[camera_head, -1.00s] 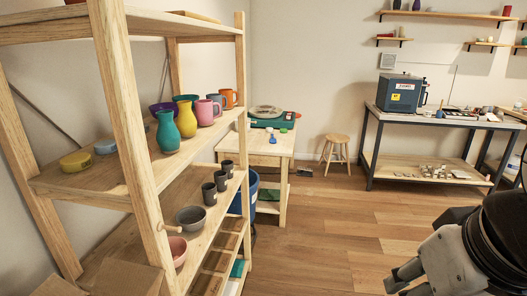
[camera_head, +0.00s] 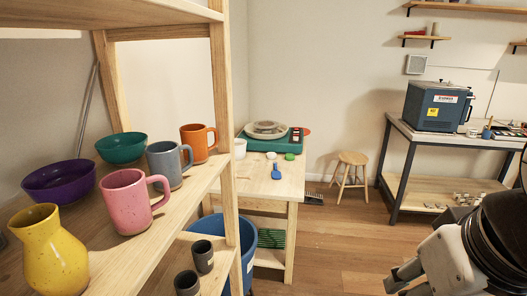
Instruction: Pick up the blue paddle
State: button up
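A small blue paddle (camera_head: 276,171) lies on the light wooden table (camera_head: 262,188) near its right front part, with its handle toward me. My gripper (camera_head: 396,282) is at the lower right of the view, well apart from the table and the paddle. Its fingers point left, and nothing shows in them. I cannot tell how far apart the fingers are.
A green-based pottery wheel (camera_head: 268,138) and a green lump (camera_head: 290,156) sit behind the paddle. The wooden shelf (camera_head: 205,180) with mugs and bowls stands close on the left.

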aim_at(276, 175)
jog(key=i+l+u, duration=0.15)
jog(key=i, duration=0.9)
jog(key=i+l+u, duration=0.1)
jog(key=i+l, duration=0.3)
jog(key=i, duration=0.25)
jog(key=i+l, duration=0.5)
jog(key=i, duration=0.15)
jog(key=i+l+u, duration=0.15)
jog(key=i+l, duration=0.3)
jog(key=i, duration=0.2)
